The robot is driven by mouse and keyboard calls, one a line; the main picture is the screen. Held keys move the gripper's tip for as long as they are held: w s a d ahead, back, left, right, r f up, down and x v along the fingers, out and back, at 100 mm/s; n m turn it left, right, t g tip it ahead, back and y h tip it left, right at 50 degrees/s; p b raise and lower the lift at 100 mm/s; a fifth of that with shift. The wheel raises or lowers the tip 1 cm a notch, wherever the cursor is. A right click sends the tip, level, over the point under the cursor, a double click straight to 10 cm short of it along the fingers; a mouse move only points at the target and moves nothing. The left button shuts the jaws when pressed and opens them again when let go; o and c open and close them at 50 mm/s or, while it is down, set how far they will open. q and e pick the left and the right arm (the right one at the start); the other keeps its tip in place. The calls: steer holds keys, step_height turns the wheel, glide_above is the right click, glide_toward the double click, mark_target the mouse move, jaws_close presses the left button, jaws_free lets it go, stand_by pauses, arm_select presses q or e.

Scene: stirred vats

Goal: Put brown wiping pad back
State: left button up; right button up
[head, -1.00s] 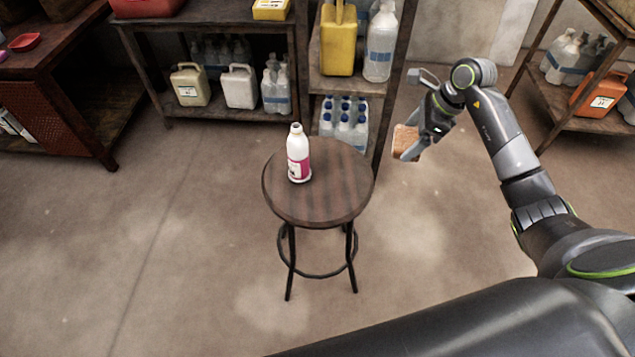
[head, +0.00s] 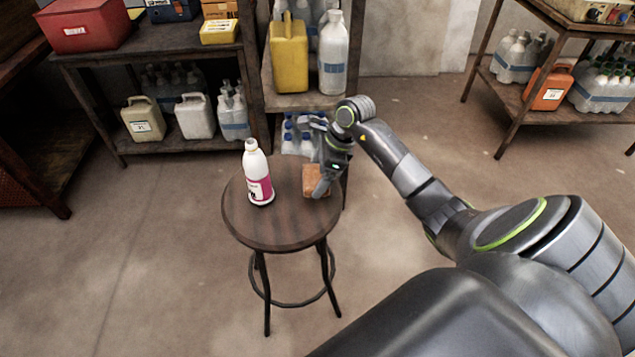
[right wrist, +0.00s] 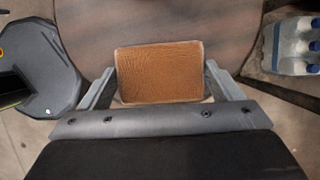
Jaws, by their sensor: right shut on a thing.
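The brown wiping pad (head: 315,182) is held in my right gripper (head: 321,180) over the right part of the round wooden stool (head: 272,232). In the right wrist view the pad (right wrist: 159,71) lies between the two fingers (right wrist: 160,88), with the stool top (right wrist: 225,22) behind it. I cannot tell whether the pad touches the stool top. A white bottle with a pink label (head: 258,175) stands upright on the stool, to the left of the pad. My left gripper is not in view.
A shelf (head: 200,55) with jugs and boxes stands behind the stool on the left. Wrapped blue-capped bottles (head: 297,138) sit low behind the stool. Another rack (head: 505,100) with an orange jug (head: 549,87) stands at the right. Floor left of the stool is clear.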

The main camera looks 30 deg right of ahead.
step_height(320, 180, down, 4)
steer(key=shift+r, duration=0.2)
steer(key=shift+f, duration=0.15)
steer(key=o, duration=0.6)
steer(key=shift+c, duration=0.2)
steer(key=shift+o, duration=1.2)
